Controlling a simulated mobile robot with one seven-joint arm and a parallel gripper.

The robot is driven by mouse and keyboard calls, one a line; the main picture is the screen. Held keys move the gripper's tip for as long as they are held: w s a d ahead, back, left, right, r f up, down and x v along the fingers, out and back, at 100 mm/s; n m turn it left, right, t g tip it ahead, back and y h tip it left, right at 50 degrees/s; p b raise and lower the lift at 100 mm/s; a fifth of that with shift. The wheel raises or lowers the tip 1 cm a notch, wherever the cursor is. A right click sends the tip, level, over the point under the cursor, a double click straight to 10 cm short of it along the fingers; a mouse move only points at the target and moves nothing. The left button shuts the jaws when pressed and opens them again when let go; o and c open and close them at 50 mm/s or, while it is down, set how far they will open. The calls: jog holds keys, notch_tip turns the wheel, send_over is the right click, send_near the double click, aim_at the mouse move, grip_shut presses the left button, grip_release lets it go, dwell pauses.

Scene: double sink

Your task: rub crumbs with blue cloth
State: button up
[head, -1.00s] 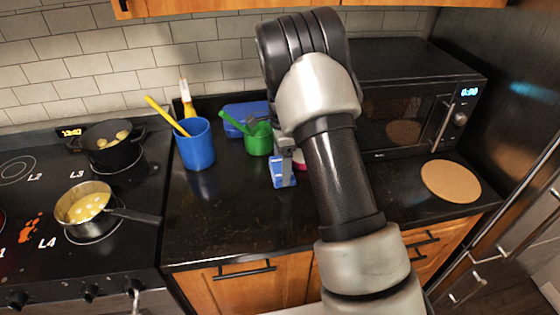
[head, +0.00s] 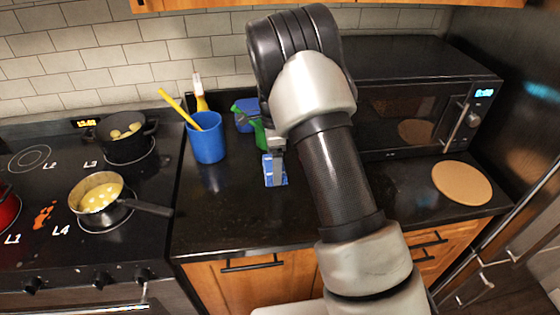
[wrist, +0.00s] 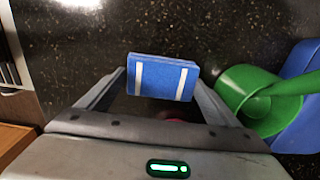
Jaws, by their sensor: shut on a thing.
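The blue cloth (wrist: 162,78) looks like a folded blue block with two white stripes. My gripper (wrist: 160,86) is shut on it, one finger at each side. In the head view the cloth (head: 274,172) hangs from my gripper over the dark counter, right of the blue cup; I cannot tell whether it touches the counter. An orange-red patch of bits (head: 44,215) lies on the stovetop near the L4 mark, well left of my gripper; I cannot tell for sure that these are the crumbs. My arm hides part of the counter.
A blue cup (head: 207,138) with a yellow-handled tool stands left of my gripper. The front counter is clear.

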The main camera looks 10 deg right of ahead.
jog(key=shift+s+a+f+p, duration=0.1)
jog(key=shift+a+p, duration=0.35)
jog(key=shift+a, duration=3)
jog(key=shift+d, duration=2.7)
jog(key=shift+d+f+b, duration=0.15)
jog(key=shift+d+b, duration=0.2)
jog(key=shift+d, duration=3.25)
jog(key=shift+r, duration=0.2)
notch_tip(320, 180, up, 6)
jog(key=p, duration=0.4)
jog(key=shift+a, duration=0.15)
jog(key=shift+r, duration=0.1)
